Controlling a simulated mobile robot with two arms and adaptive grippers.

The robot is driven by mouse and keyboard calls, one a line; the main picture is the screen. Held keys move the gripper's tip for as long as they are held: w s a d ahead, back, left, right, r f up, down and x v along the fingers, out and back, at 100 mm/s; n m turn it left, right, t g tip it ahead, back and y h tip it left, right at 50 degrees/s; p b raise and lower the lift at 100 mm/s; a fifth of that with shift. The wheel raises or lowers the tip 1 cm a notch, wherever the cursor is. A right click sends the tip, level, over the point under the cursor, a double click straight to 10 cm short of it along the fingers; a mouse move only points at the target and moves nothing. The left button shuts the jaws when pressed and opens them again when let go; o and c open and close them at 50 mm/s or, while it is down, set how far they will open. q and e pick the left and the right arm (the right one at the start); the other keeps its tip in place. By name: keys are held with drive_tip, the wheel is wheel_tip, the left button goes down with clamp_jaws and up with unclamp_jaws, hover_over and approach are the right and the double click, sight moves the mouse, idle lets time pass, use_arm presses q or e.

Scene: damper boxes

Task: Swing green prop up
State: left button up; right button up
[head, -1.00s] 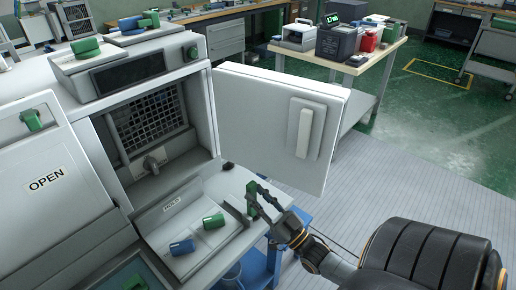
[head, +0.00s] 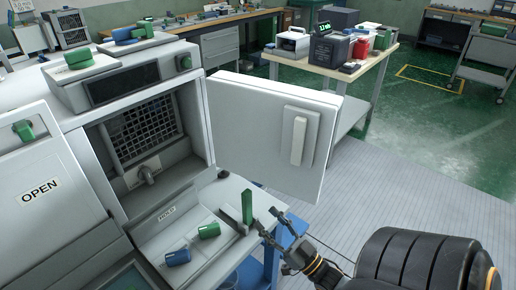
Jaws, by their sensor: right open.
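The green prop (head: 247,207) is a slim green bar. It stands upright at the right edge of the white bench top, just beyond the low tray marked HOLD (head: 167,213). My right gripper (head: 268,240) is at the lower middle, just right of and below the prop. Its dark fingers are apart and empty, and a small gap seems to lie between them and the prop. The prop's foot is partly hidden by the tray's raised edge. My left gripper is not in view.
A blue cylinder (head: 178,257) and a green cylinder (head: 209,231) lie on the tray. The open white door (head: 255,130) of the chamber (head: 145,135) hangs behind the prop. An OPEN-labelled panel (head: 40,190) is at left.

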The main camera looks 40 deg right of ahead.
drive_tip(key=v, duration=0.5)
drive_tip(key=shift+s+f, duration=0.15)
drive_tip(key=shift+s, duration=0.2)
